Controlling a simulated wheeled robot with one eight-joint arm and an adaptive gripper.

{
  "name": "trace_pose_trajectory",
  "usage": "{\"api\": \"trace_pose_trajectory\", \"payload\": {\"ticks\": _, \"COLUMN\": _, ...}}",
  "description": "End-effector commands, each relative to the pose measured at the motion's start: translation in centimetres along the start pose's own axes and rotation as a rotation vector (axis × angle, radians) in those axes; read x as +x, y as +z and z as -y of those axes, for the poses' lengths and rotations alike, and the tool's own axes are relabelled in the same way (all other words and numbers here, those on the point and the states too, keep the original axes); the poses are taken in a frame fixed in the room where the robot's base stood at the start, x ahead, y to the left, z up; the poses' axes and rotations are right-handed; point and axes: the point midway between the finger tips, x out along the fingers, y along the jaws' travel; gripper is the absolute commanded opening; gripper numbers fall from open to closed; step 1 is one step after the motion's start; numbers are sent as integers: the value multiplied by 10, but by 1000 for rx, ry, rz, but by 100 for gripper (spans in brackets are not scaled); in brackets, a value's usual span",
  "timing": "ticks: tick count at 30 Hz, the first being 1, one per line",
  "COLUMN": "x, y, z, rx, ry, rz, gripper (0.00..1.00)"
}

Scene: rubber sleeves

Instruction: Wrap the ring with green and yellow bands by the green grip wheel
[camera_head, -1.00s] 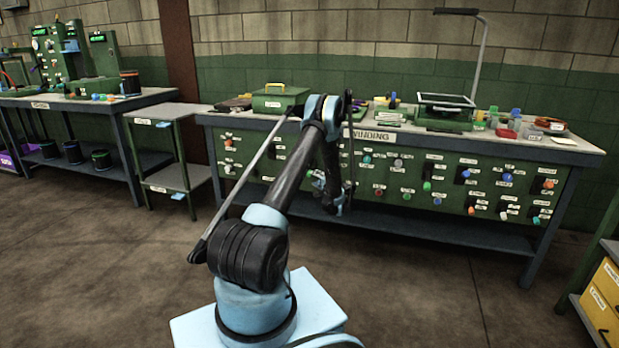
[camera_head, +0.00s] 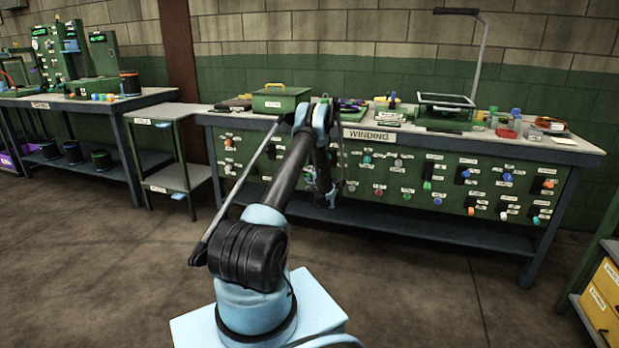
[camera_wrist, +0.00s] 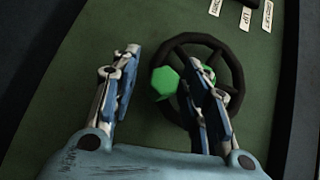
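In the wrist view, a black spoked wheel (camera_wrist: 238,75) with a green grip (camera_wrist: 163,83) at its left side sits against the dark green panel. My gripper (camera_wrist: 158,72) is open, its two fingers apart. The right finger overlaps the wheel in the picture; the green grip shows between the fingers, closer to the right one. I cannot tell whether any finger touches it. In the head view my arm reaches to the front panel of the winding bench (camera_head: 480,237), where my gripper is small and partly hidden. I cannot make out the ring with green and yellow bands.
White labels (camera_wrist: 247,18) are above the wheel. The bench front carries several knobs and labels. On its top stand a green box (camera_head: 281,103) and a framed screen (camera_head: 447,100). A small shelf (camera_head: 170,150) stands left of the bench. The floor in front is clear.

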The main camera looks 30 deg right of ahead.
Motion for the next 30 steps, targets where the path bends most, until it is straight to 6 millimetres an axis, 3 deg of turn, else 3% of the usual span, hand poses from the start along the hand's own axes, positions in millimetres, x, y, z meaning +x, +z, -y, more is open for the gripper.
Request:
{"api": "trace_pose_trajectory", "payload": {"ticks": 1, "x": 0, "y": 0, "z": 0, "rx": 0, "ry": 0, "rz": 0, "gripper": 27}}
{"api": "trace_pose_trajectory", "payload": {"ticks": 5, "x": 0, "y": 0, "z": 0, "rx": 0, "ry": 0, "rz": 0, "gripper": 0}}
{"api": "trace_pose_trajectory", "payload": {"ticks": 17, "x": 0, "y": -1, "z": -2, "rx": 31, "ry": -30, "rz": -4, "gripper": 0}}
{"api": "trace_pose_trajectory", "payload": {"ticks": 30, "x": 12, "y": 12, "z": -10, "rx": 259, "ry": -258, "rz": -4, "gripper": 0}}
